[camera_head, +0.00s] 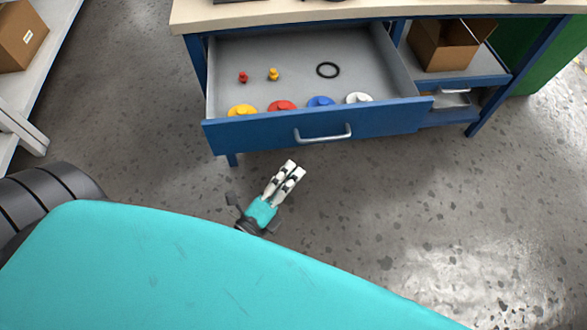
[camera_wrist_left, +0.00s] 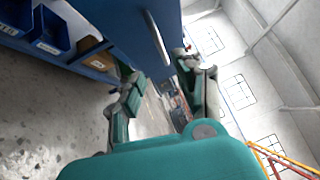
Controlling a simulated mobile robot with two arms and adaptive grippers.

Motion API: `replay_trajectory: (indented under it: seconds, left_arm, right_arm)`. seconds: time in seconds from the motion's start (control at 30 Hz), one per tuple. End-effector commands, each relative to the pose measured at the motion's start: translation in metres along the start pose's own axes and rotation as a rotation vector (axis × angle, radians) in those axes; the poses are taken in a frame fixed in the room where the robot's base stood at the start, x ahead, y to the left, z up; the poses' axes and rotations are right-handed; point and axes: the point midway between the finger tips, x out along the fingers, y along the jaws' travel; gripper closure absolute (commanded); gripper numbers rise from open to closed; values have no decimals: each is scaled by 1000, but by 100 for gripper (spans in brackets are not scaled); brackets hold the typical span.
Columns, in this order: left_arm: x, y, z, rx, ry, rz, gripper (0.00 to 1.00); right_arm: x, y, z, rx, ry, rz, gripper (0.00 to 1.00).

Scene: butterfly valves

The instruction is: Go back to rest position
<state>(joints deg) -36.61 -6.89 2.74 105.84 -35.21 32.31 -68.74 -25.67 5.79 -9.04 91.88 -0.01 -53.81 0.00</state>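My left gripper (camera_head: 296,168) is in front of the open blue drawer (camera_head: 255,136), below its handle (camera_head: 323,133) in the head view, over the floor. In the left wrist view its two fingers stand apart with an empty gap between them (camera_wrist_left: 158,75). The gripper holds nothing and looks clear of the drawer. The drawer front and handle also show in the left wrist view, beyond the fingers. My right gripper is in neither view.
The drawer holds a red knob (camera_head: 243,77), a yellow knob (camera_head: 273,74), a black ring (camera_head: 328,70) and several coloured discs along its front. A cardboard box (camera_head: 452,46) sits on the workbench shelf at right. A shelf with a box (camera_head: 20,36) stands at left. Floor between is clear.

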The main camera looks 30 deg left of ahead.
Motion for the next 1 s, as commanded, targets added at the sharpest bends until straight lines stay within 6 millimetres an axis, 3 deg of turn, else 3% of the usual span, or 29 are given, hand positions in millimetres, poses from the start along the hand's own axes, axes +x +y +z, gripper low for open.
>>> replay_trajectory:
  seconds: [0.37,0.47,0.57,0.67,0.8,1.0]
  left_arm:
    - [1,0,0,-3,-1,2,66]
    - [2,10,3,-52,-16,39,66]
    - [4,40,10,-203,-68,152,66]
    - [-2,90,16,-450,-170,338,66]
    - [-30,164,13,-814,-379,629,66]
    - [-80,224,-1,-1116,-665,916,66]
  right_arm:
    - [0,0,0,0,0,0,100]
    - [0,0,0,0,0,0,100]
    - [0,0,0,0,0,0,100]
    - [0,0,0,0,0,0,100]
    - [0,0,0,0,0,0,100]
    - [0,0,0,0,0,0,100]
